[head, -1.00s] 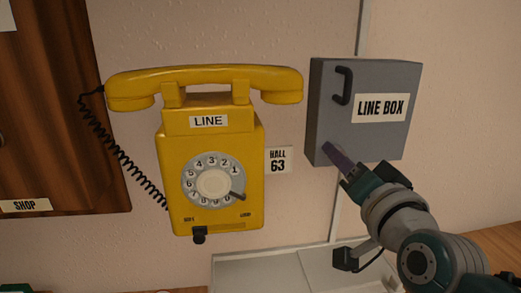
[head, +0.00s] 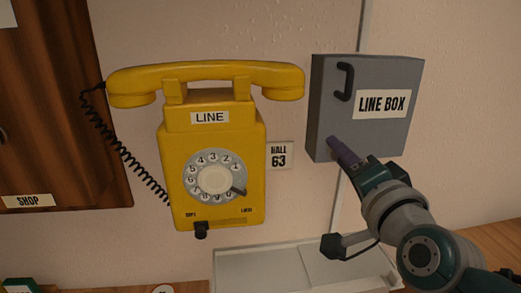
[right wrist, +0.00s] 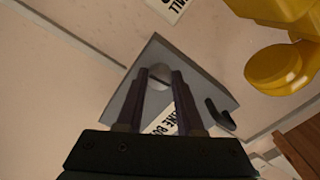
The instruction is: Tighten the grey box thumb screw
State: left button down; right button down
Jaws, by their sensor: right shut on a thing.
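The grey box (head: 395,75), labelled LINE BOX, hangs on the wall right of the yellow phone in the head view. It also shows in the right wrist view (right wrist: 127,95). Its thumb screw (right wrist: 158,80) is a pale grey round head with a dark slot, seen between my fingertips in the right wrist view. In the head view my fingers hide it. My right gripper (head: 334,144) is shut on the thumb screw at the lower left of the box's front. My left gripper is out of view.
The yellow dial phone (head: 241,140) hangs close to the left of the box; its handset reaches nearly to the box edge. The box has a dark handle (head: 345,82). A wooden cabinet (head: 60,110) is at far left. A pale tray (head: 250,270) lies below.

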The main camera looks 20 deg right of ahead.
jog(key=c, duration=0.5)
grip_release()
jog(key=v, duration=1)
jog(key=shift+a, duration=0.1)
jog(key=shift+w, duration=0.1)
